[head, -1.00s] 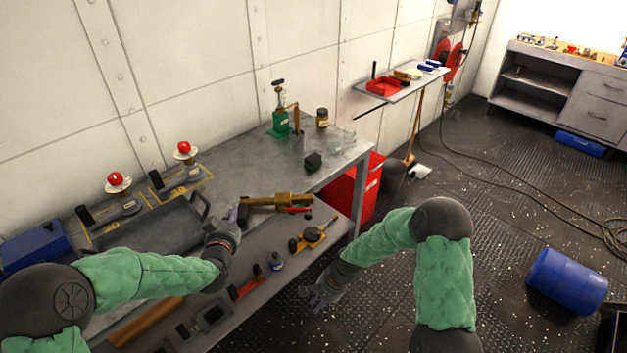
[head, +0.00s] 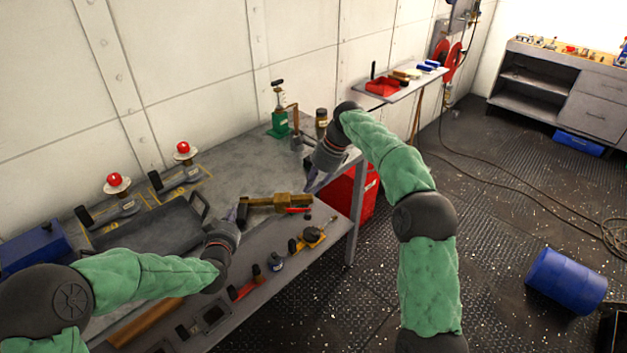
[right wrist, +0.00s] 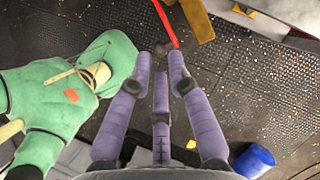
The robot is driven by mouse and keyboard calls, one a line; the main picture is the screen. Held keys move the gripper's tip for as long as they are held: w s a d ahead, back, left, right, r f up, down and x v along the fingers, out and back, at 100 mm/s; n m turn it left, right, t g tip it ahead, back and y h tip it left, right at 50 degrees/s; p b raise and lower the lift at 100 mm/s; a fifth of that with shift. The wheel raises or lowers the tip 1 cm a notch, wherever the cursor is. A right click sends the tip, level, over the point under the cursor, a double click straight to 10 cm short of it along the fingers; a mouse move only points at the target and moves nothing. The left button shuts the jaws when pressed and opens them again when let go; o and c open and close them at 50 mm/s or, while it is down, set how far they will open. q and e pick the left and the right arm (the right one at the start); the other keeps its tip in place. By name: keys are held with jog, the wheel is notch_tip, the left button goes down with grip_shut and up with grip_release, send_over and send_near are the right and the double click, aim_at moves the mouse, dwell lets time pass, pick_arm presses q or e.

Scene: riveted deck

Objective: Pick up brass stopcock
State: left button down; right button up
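The brass stopcock (head: 282,201), with a red lever, lies at the front edge of the grey workbench. Its red lever (right wrist: 164,20) and part of its brass body (right wrist: 198,22) show at the top of the right wrist view. My left gripper (head: 231,214) is by the stopcock's left end; I cannot tell whether it touches it or how far its fingers are apart. My right gripper (head: 312,183) is just right of the stopcock, above the bench's right end. In the right wrist view its purple fingers (right wrist: 161,66) are spread and empty.
A lower shelf holds a yellow tool (head: 312,236). A red cabinet (head: 347,190) stands beneath the right end. A blue drum (head: 566,281) lies on the floor.

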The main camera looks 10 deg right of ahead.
aim_at(298, 209)
jog(key=shift+w+d+r, duration=0.15)
jog(key=shift+w+r, duration=0.1)
jog(key=shift+r, duration=0.25)
jog(key=x, duration=1.2)
jog(key=shift+w+f, duration=0.1)
jog(key=shift+w, duration=0.05)
grip_shut()
pick_arm(q)
jog(key=shift+r, duration=0.65)
